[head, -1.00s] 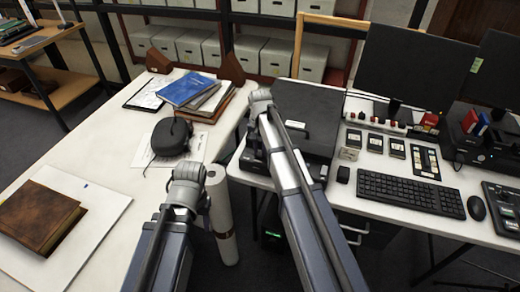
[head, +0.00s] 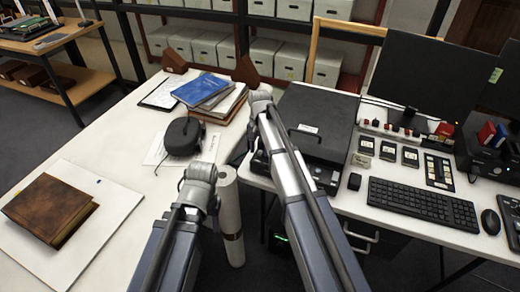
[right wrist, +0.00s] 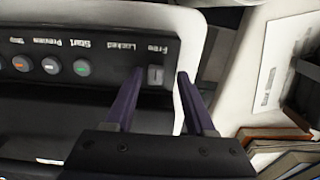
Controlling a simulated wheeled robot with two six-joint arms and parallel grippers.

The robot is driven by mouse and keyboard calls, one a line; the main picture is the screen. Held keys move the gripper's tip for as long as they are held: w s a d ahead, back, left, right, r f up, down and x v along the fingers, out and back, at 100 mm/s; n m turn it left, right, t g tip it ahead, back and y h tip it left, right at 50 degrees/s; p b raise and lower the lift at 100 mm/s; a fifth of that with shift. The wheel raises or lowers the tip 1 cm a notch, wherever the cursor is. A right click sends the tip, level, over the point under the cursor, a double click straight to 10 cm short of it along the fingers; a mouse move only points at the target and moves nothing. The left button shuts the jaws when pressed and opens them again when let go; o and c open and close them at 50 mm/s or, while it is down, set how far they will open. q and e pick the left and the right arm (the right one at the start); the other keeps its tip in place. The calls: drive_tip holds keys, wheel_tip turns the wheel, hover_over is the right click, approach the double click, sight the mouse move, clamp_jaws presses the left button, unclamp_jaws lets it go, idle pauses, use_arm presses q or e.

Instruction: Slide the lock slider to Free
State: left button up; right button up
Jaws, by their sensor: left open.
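The lock slider (right wrist: 156,75) is a small light grey piece on the dark control panel of the black scanner (head: 312,112). The labels "Free" and "Locked" appear upside down above it in the right wrist view; the slider is nearest "Free", but its exact setting is unclear. My right gripper (right wrist: 161,72) is open, its fingertips on either side of the slider, with a gap to the right finger; contact with the left finger is unclear. In the head view its fingers are hidden. My left gripper (head: 200,190) is over the table gap, fingers not distinguishable.
Start, Preview and other buttons (right wrist: 80,68) line the panel. A white paper roll (head: 230,215) stands between the tables. A keyboard (head: 423,205) and mouse (head: 491,222) lie to the right. Books (head: 205,92) and a dark rounded device (head: 182,137) occupy the left table.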

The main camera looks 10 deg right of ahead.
sight(259, 152)
drive_tip(key=shift+r, duration=0.1)
wheel_tip(259, 152, up, 8)
drive_tip(key=p, duration=0.8)
drive_tip(key=shift+s+f, duration=0.15)
drive_tip(key=shift+f, duration=0.05)
drive_tip(key=s+a+n, duration=0.3)
drive_tip(key=s, duration=0.6)
drive_tip(key=s+a+n, duration=0.3)
drive_tip(key=s+n, duration=0.1)
drive_tip(key=s, duration=0.5)
drive_tip(key=s+a+n+h, duration=0.1)
drive_tip(key=s+a+n, duration=0.2)
drive_tip(key=s, duration=0.6)
drive_tip(key=shift+s+a+n, duration=0.2)
drive_tip(key=shift+a+n, duration=0.05)
drive_tip(key=shift+n, duration=0.05)
